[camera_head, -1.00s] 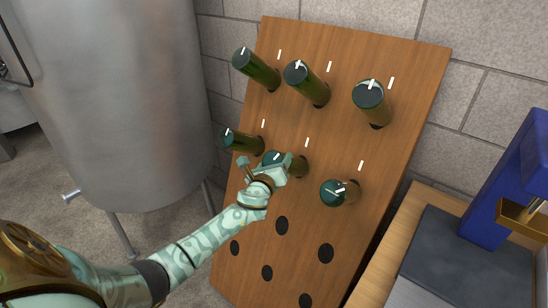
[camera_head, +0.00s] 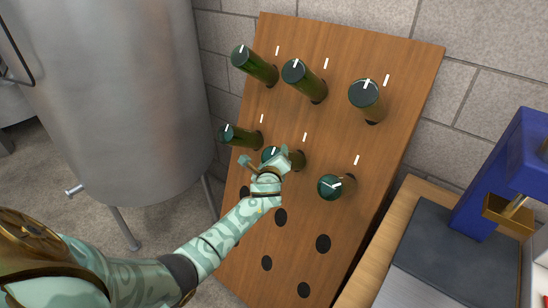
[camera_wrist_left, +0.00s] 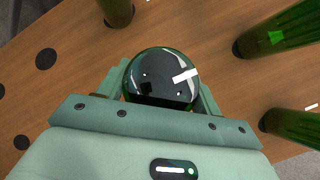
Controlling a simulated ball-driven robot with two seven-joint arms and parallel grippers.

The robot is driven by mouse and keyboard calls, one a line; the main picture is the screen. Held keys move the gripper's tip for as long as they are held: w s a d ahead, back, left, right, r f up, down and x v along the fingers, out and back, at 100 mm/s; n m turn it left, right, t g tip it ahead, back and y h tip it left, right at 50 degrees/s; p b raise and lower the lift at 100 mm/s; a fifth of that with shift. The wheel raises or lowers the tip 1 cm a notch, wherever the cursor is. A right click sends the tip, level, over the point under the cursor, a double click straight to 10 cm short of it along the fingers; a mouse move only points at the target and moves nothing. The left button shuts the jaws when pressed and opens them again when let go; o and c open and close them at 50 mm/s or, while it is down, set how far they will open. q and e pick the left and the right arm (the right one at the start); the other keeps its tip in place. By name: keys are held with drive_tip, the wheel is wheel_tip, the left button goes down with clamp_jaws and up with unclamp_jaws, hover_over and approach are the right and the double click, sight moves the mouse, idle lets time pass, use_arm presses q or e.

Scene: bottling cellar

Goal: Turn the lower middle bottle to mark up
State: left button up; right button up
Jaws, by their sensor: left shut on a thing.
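The lower middle bottle (camera_head: 268,154) is a dark green bottle sticking out of the wooden rack (camera_head: 300,272), its end facing me. My left gripper (camera_head: 265,160) is shut on it, with one finger on each side, and hides part of it in the head view. The white mark on its end points roughly up, leaning a little right, in the head view. In the left wrist view, the bottle's round dark end (camera_wrist_left: 160,82) sits between the fingers of my left gripper (camera_wrist_left: 161,92), its mark toward the right. My right gripper is not in view.
A lower left bottle (camera_head: 240,136), a lower right bottle (camera_head: 335,187) with its mark turned right, and three upper bottles (camera_head: 302,80) stand close around. White dashes are on the board. Empty holes lie below. A steel tank (camera_head: 110,110) is left, a bench with a blue press (camera_head: 500,170) right.

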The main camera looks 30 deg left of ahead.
use_arm(q)
drive_tip(key=o, duration=1)
drive_tip(key=shift+s+d+r, duration=0.1)
drive_tip(key=shift+s, duration=0.15)
drive_tip(key=p+v, duration=0.4)
drive_tip(key=v, duration=1.1)
drive_tip(key=shift+s, duration=0.4)
drive_tip(key=shift+d, duration=0.1)
